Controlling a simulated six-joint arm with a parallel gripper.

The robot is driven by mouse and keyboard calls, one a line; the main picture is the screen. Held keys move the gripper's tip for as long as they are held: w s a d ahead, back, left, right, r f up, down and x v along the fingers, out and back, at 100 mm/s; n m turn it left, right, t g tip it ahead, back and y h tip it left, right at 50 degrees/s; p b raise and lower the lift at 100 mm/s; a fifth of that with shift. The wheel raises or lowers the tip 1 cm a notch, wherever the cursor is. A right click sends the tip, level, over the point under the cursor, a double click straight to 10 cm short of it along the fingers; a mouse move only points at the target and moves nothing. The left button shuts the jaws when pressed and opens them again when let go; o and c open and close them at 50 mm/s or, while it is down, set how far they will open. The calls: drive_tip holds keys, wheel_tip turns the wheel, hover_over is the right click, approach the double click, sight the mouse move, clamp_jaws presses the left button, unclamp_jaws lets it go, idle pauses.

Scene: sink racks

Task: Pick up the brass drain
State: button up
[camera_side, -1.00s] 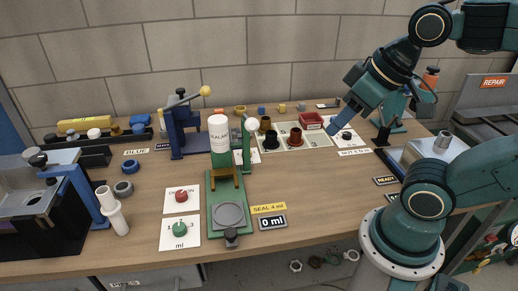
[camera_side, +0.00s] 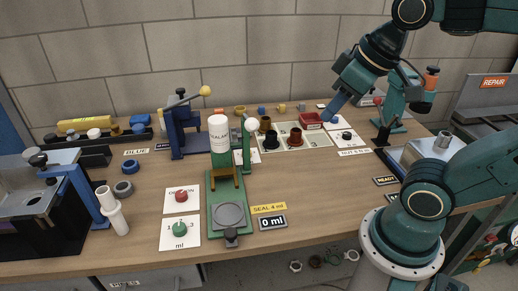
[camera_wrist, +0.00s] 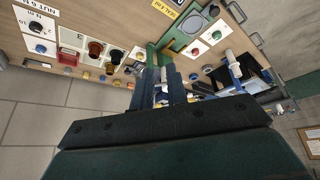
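My gripper (camera_side: 330,112) hangs above the back right of the bench, near a red box, with nothing seen in it. In the wrist view its two blue fingers (camera_wrist: 160,80) stand apart with a gap between them. A pale tray (camera_side: 318,139) holds several flanged cup-shaped drains. The olive-brown one at its back left looks like the brass drain (camera_side: 265,123). A reddish-brown drain (camera_side: 295,136) and a black drain (camera_side: 271,139) stand nearer the front. The gripper is to the right of these drains and above them, touching none. Brown drains also show upper left in the wrist view.
A red box (camera_side: 311,120) sits at the tray's back right.

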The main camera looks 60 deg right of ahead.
drive_tip(key=w+d+r+n+g, duration=0.1)
drive_tip(key=w+d+r+n, duration=0.2)
drive_tip(key=w, duration=0.8)
drive_tip(key=n+g, duration=0.4)
drive_tip(key=n, duration=0.2)
hover_over(267, 123)
wheel_tip(267, 123, down, 19)
drive_tip(key=shift+w+f, duration=0.15)
drive_tip(key=shift+f, duration=4.15)
drive_tip(key=shift+f, duration=0.1)
drive_tip(key=shift+f, duration=2.45)
drive_tip(key=shift+c, duration=0.4)
clamp_jaws()
